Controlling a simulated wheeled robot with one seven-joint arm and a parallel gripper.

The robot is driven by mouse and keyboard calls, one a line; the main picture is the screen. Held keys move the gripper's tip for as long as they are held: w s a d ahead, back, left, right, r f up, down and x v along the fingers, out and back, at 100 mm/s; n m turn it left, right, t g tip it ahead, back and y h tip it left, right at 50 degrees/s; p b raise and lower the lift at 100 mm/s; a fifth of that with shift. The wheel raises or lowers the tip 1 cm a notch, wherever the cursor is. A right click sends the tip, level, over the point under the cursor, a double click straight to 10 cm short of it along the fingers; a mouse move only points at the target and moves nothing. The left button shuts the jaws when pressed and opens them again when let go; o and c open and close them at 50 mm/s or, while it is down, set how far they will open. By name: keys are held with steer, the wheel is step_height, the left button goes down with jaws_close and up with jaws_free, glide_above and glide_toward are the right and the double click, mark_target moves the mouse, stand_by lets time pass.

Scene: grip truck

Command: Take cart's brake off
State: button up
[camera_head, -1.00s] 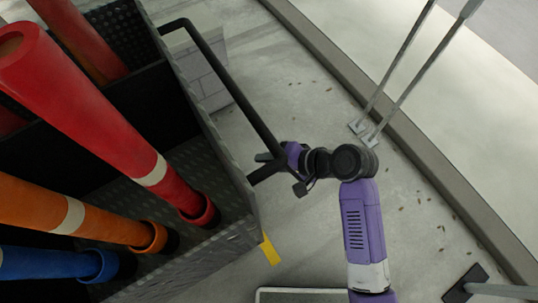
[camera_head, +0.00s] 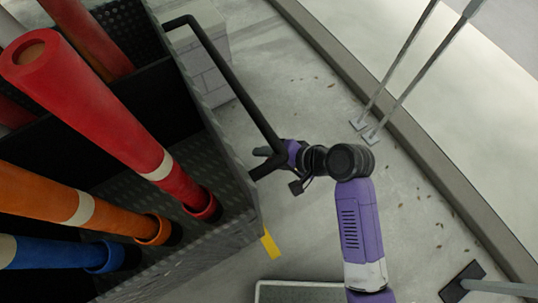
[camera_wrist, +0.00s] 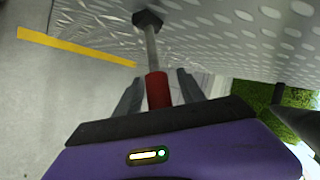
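The dark metal cart (camera_head: 226,245) fills the left of the head view, with a black push bar (camera_head: 222,75) along its near side. In the wrist view, a brake lever with a red grip (camera_wrist: 158,89) on a grey metal rod (camera_wrist: 151,48) comes out from a black nut on the cart's patterned metal wall (camera_wrist: 220,45). My gripper (camera_wrist: 159,88) is open, with one finger on either side of the red grip and small gaps showing. In the head view, my gripper (camera_head: 270,152) is beside the push bar's lower end, and the lever is hidden.
Red (camera_head: 95,100), orange (camera_head: 70,205) and blue (camera_head: 50,253) tubes stand in the cart. Grey blocks (camera_head: 205,70) lie behind it. Thin metal posts (camera_head: 410,80) stand near the kerb on the right. A yellow strip (camera_head: 270,246) shows by the cart's corner.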

steer(key=shift+d, duration=0.1)
steer(key=v, duration=0.7)
steer(key=shift+s+d+r, duration=0.15)
steer(key=shift+d+r, duration=0.05)
steer(key=shift+r, duration=0.05)
steer(key=shift+d, duration=0.1)
stand_by(0.3)
